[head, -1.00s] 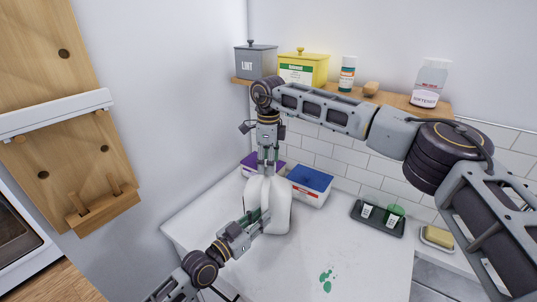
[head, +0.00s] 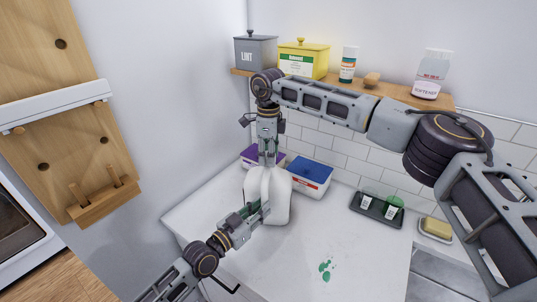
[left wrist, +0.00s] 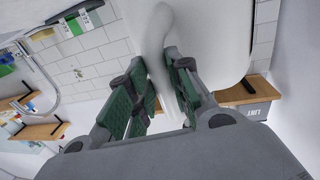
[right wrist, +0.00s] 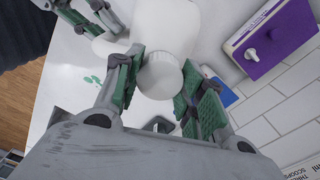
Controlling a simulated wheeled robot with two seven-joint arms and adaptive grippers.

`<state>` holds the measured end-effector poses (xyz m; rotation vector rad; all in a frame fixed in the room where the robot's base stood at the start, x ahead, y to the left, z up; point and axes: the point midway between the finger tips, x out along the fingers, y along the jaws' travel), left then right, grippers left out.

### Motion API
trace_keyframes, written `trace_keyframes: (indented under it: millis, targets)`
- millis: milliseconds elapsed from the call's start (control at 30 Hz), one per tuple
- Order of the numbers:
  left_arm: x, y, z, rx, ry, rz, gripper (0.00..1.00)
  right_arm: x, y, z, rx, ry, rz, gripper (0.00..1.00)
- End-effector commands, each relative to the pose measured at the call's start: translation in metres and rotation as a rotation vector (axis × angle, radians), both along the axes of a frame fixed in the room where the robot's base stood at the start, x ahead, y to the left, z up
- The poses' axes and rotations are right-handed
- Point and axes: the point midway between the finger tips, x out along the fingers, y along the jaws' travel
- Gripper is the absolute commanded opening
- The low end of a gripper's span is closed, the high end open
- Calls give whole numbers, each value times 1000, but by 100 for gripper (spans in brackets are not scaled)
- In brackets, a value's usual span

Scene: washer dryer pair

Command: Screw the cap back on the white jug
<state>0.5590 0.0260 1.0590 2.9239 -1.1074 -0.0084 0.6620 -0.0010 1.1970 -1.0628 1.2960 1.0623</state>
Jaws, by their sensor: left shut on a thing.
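The white jug (head: 280,205) stands upright on the white top, near the corner. My left gripper (left wrist: 158,95) is shut on the jug's handle (left wrist: 158,40), reaching it from the front left in the head view. My right gripper (right wrist: 160,85) points down over the jug's top. The white round cap (right wrist: 160,76) is between its fingers, in line with the jug's neck. I cannot tell whether the fingers press on the cap, or whether it is seated on the neck. In the head view, the right gripper (head: 267,160) hides the cap.
Behind the jug stand a blue-topped box (head: 311,172) and a purple-topped box (head: 250,158). A dark tray (head: 376,208) and a sponge dish (head: 436,229) lie to the right. A shelf (head: 395,92) holds tins and bottles above. Green spots (head: 325,270) mark the otherwise clear front area.

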Motion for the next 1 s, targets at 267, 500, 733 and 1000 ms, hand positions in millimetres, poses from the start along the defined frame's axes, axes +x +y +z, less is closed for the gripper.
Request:
trace_keyframes:
  millis: [267,500,733,1000]
  targets:
    - [-1,0,-3,0,8,-1,0,0,0,0,0,0,0,64]
    - [-1,0,-3,0,8,-1,0,0,0,1,0,0,0,64]
    - [-1,0,-3,0,8,-1,0,1,0,11,1,-1,-1,64]
    - [-1,0,-3,0,8,-1,0,0,1,43,1,-2,0,64]
